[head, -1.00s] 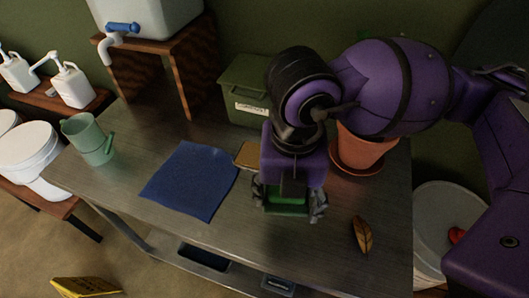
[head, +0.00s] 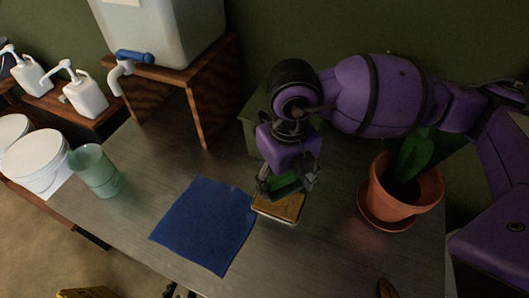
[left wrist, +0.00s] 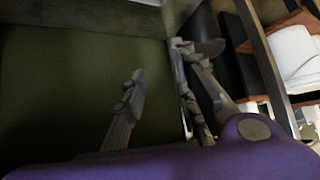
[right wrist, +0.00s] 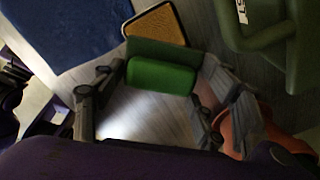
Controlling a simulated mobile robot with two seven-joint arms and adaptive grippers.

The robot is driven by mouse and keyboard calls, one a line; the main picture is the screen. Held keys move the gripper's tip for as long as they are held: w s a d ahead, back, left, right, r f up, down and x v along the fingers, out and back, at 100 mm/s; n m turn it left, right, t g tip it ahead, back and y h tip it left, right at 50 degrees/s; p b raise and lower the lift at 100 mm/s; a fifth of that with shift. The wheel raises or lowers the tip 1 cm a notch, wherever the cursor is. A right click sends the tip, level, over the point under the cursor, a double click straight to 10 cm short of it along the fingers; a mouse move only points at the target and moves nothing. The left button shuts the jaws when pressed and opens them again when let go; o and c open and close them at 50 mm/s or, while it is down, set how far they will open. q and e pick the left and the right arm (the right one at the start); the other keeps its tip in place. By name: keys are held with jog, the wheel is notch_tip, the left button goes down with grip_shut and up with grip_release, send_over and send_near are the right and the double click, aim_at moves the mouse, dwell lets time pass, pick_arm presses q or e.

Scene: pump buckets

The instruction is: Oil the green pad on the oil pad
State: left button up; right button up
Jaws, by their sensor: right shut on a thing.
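My right gripper (head: 288,186) is shut on the green pad (head: 285,184), a small green block that also shows between the fingers in the right wrist view (right wrist: 162,76). The oil pad (head: 279,206), a tan-orange square with a pale rim, lies on the table at the right edge of the blue cloth. The green pad is just above or over the oil pad's far part; I cannot tell whether they touch. The oil pad shows beyond the green pad in the right wrist view (right wrist: 157,24). My left gripper (left wrist: 160,95) is open and empty in its wrist view.
The blue cloth (head: 205,224) lies left of the oil pad. A potted plant (head: 400,192) stands to the right, a green box (head: 253,122) behind. A green cup (head: 97,172) stands at the left edge. A wooden stand (head: 190,95) holds a tank. The front right table is mostly clear.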

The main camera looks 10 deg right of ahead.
aim_at(281, 202)
jog(key=shift+s+f, duration=0.2)
jog(key=shift+f, duration=0.1)
jog(key=shift+w+f, duration=0.1)
jog(key=shift+f, duration=0.25)
notch_tip(281, 202, down, 4)
jog(key=shift+w+r+b, duration=0.15)
jog(key=shift+b, duration=1.1)
jog(key=shift+f+b, duration=0.3)
jog(key=shift+f, duration=0.25)
pick_arm(q)
jog(key=f, duration=0.1)
jog(key=s+a+f, duration=0.1)
jog(key=shift+a+f, duration=0.2)
jog(key=shift+f, duration=0.15)
jog(key=shift+s+a+f, duration=0.1)
jog(key=shift+s+f, duration=0.15)
jog(key=shift+s+f+g, duration=0.3)
jog(key=shift+f, duration=0.05)
pick_arm(e)
jog(key=shift+f, duration=0.55)
